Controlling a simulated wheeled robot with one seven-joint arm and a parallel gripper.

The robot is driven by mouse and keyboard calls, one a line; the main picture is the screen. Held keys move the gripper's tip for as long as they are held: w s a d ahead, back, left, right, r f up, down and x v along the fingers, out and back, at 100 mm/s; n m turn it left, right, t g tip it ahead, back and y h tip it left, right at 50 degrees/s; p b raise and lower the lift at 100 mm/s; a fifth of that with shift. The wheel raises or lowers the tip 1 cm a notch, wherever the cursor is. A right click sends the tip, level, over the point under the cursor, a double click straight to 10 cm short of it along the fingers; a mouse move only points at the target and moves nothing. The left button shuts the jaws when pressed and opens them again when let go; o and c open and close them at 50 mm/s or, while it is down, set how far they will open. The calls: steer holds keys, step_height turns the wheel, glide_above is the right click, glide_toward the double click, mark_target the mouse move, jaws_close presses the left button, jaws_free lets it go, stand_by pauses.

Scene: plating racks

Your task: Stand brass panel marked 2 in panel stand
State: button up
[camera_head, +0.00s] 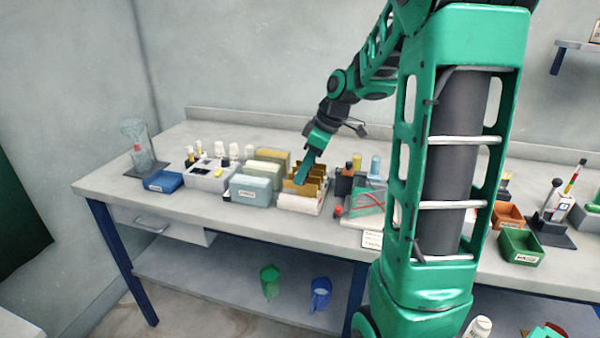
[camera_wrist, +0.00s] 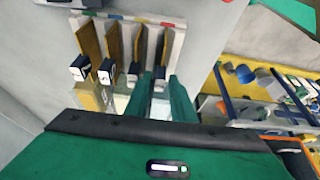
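A white panel stand (camera_head: 298,203) holds several upright brass panels (camera_head: 314,180) near the middle of the bench. In the wrist view, the stand (camera_wrist: 175,40) carries brown-gold panels (camera_wrist: 90,42) side by side, with small white marked tags (camera_wrist: 107,72) at their near ends. The marks are too small to read, so I cannot tell which panel is marked 2. My gripper (camera_head: 301,178) is at the stand, reaching down among the panels. In the wrist view, its teal fingertips (camera_wrist: 160,82) are on either side of the rightmost tag. Whether they touch it is unclear.
Pale blue and cream boxes (camera_head: 252,188) stand close left of my gripper. Dark blocks and small bottles (camera_head: 352,170) stand close right. A glass jar (camera_head: 136,145) and blue tray (camera_head: 163,181) are farther left. Orange and green bins (camera_head: 521,246) are at the right.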

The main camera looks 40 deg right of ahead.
steer(key=shift+o, duration=0.7)
steer(key=v, duration=1)
steer(key=shift+r, duration=0.3)
steer(key=shift+s, duration=0.1)
